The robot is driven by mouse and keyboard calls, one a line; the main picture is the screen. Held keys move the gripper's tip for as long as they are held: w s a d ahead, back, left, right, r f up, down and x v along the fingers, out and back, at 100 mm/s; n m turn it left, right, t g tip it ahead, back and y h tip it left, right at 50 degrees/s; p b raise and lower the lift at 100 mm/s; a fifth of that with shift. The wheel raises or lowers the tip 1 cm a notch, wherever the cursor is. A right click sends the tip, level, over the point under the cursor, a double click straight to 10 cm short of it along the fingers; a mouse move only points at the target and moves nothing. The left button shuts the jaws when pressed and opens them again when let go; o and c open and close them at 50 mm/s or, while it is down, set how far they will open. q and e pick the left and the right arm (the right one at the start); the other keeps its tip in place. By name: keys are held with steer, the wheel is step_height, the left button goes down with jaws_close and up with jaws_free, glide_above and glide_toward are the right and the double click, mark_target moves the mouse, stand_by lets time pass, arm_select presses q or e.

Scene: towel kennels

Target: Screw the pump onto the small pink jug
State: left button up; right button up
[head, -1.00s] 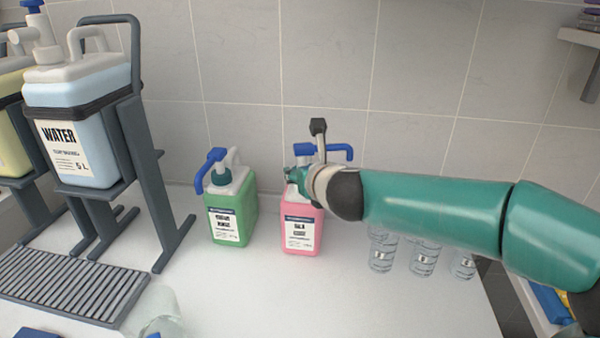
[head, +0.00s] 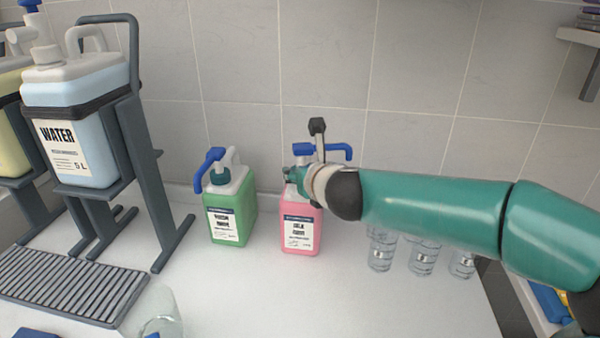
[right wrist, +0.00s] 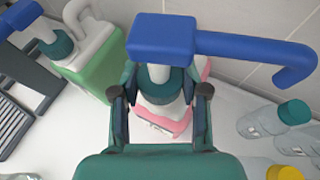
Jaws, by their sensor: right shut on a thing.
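The small pink jug (head: 301,230) stands upright on the white counter, right of the green jug. The blue pump (head: 337,150) is at the top of the pink jug, its spout pointing right. In the right wrist view the pump head (right wrist: 160,37) is close to the camera, with a teal collar below it over the jug's mouth. My right gripper (right wrist: 160,92) is shut on the pump's collar, one finger on each side. In the head view my right gripper (head: 296,176) hides the jug's neck, so I cannot tell how far the thread is engaged. My left gripper is not in view.
A green jug (head: 232,215) with its own blue pump stands close at left. A water canister (head: 75,110) sits on a dark rack. Several clear bottles (head: 422,258) stand at right. The front middle of the counter is clear.

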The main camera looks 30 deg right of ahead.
steer(key=shift+f+b, duration=1.05)
stand_by(1.3)
steer(key=o, duration=1.2)
steer(key=shift+s+r, duration=0.1)
steer(key=shift+v, duration=5.9)
